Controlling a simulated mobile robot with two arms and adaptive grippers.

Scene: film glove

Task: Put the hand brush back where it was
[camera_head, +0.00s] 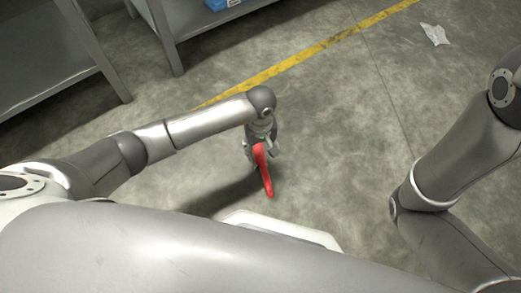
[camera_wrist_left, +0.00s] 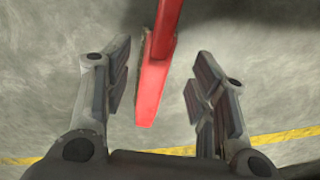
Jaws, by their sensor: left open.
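The hand brush is a long red piece (camera_head: 264,172) in the head view, close to my left gripper (camera_head: 262,150). In the left wrist view the red brush (camera_wrist_left: 155,75) runs from the top edge down to between the two fingers of my left gripper (camera_wrist_left: 160,92). The fingers are spread, with a gap on each side of the brush. A thin brownish strip shows along its left side. The far end of the brush is outside the wrist view. My right arm is at the right of the head view, but its gripper is out of frame.
Grey metal tables (camera_head: 50,55) stand at the upper left, with a blue item (camera_head: 222,4) on one. A yellow line (camera_head: 320,45) crosses the concrete floor. A crumpled clear film (camera_head: 435,35) lies at the upper right. The floor around the brush is open.

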